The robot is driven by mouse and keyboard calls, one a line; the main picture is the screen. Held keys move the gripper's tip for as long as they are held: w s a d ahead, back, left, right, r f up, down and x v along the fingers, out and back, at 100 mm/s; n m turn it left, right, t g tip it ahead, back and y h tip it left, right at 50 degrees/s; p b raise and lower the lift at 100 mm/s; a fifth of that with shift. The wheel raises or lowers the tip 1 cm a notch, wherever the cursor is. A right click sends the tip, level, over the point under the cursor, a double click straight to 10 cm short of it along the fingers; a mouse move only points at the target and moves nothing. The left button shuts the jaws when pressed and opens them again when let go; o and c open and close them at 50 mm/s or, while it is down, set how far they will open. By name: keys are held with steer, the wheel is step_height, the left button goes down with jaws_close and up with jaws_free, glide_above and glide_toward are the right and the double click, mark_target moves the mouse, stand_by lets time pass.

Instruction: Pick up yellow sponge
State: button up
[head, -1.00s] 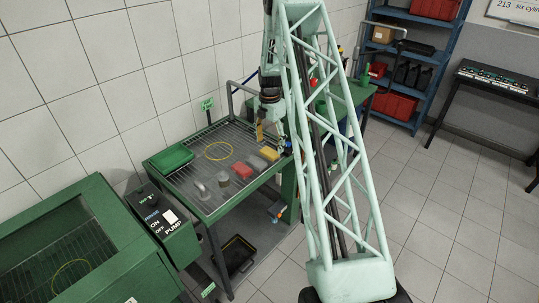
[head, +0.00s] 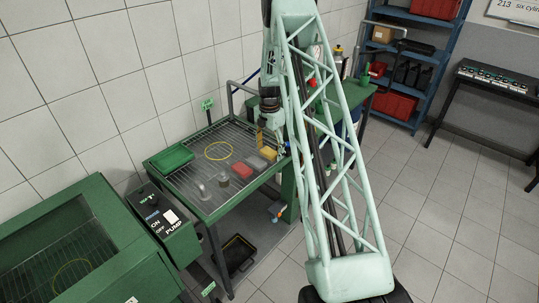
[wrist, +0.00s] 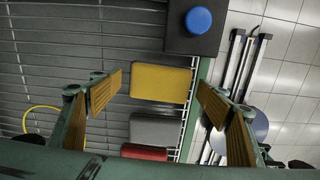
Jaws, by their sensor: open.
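The yellow sponge (wrist: 160,83) lies flat on the slatted top of the green table (head: 209,217). In the head view the sponge (head: 268,153) is at the table's right end, just below my gripper (head: 263,137). In the wrist view my gripper (wrist: 160,92) is open, with one wooden-faced finger on each side of the sponge. Both fingers stand apart from it, and nothing is held. My gripper is above the sponge; the exact height is hard to tell.
A grey block (wrist: 158,129) and a red block (wrist: 143,152) lie in line beside the sponge. A dark box with a blue button (wrist: 198,20) sits close on the other side. A yellow ring (head: 218,150) and a green box (head: 172,157) lie farther left on the table.

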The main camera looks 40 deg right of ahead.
mark_target(270, 152)
steer(key=c, duration=0.9)
steer(key=shift+r, duration=0.15)
steer(key=shift+r, duration=1.45)
steer(key=shift+s+r, duration=0.1)
steer(key=shift+r, duration=0.1)
steer(key=s+a, duration=0.3)
steer(key=s, duration=0.1)
steer(key=s+a+r+b, duration=0.1)
steer(key=s+a, duration=0.2)
steer(key=s, duration=0.1)
steer(key=s+a+b, duration=0.1)
steer(key=s+a, duration=0.2)
steer(key=s, duration=0.2)
steer(key=shift+r, duration=0.2)
